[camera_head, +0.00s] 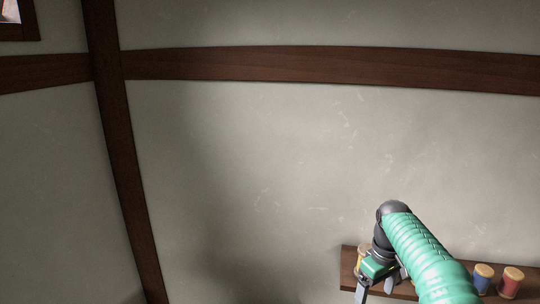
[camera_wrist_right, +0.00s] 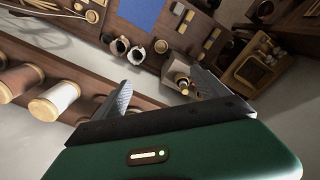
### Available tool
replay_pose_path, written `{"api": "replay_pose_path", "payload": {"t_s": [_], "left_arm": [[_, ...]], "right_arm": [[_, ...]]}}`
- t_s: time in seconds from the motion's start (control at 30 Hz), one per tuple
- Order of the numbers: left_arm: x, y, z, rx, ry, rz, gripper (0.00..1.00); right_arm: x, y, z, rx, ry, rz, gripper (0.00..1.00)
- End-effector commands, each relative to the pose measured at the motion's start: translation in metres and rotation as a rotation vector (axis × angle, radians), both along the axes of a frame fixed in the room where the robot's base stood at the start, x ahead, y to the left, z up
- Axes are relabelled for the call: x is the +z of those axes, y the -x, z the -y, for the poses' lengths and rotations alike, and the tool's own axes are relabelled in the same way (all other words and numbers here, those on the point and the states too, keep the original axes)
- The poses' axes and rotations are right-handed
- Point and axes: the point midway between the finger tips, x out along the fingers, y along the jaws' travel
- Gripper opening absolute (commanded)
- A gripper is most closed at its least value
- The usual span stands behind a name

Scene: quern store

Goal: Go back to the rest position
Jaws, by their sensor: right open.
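My right gripper (camera_head: 376,290) hangs from my green arm at the lower right of the head view, in front of a wooden wall shelf (camera_head: 348,262). Its fingers point down and its tips are near the lower picture edge. In the right wrist view the gripper (camera_wrist_right: 161,76) has its two fingers spread wide apart with nothing held between them. My left gripper does not show in either view.
Below, the wrist view shows a wooden bench with a blue mat (camera_wrist_right: 138,12), several small vessels and a wooden box (camera_wrist_right: 252,72). The plastered wall (camera_head: 250,160) has dark beams.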

Motion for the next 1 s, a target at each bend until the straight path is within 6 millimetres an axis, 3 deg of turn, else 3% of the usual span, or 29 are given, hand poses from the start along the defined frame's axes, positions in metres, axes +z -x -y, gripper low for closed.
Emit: {"api": "replay_pose_path", "payload": {"t_s": [0.03, 0.17, 0.27, 0.37, 0.5, 0.63, 0.7, 0.77, 1.0], "left_arm": [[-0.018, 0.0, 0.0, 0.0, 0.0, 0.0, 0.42], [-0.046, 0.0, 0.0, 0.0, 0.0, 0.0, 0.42], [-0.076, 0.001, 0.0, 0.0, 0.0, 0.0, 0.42], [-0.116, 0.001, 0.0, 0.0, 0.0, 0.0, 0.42], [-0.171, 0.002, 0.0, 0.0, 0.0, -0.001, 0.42], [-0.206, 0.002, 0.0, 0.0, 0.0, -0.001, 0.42], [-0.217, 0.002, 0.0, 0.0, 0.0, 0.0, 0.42], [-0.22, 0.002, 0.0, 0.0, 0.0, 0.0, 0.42], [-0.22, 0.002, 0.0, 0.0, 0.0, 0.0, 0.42]], "right_arm": [[-0.02, 0.006, -0.005, -0.01, 0.002, 0.007, 0.84], [-0.06, 0.022, -0.017, -0.054, 0.003, 0.03, 0.84], [-0.104, 0.043, -0.03, -0.1, -0.001, 0.052, 0.84], [-0.164, 0.078, -0.044, -0.168, -0.009, 0.08, 0.84], [-0.252, 0.147, -0.061, -0.282, -0.03, 0.128, 0.84], [-0.314, 0.211, -0.071, -0.382, -0.055, 0.166, 0.84], [-0.334, 0.237, -0.073, -0.418, -0.065, 0.18, 0.84], [-0.343, 0.249, -0.074, -0.438, -0.071, 0.186, 0.84], [-0.343, 0.249, -0.074, -0.438, -0.071, 0.186, 0.84]]}}
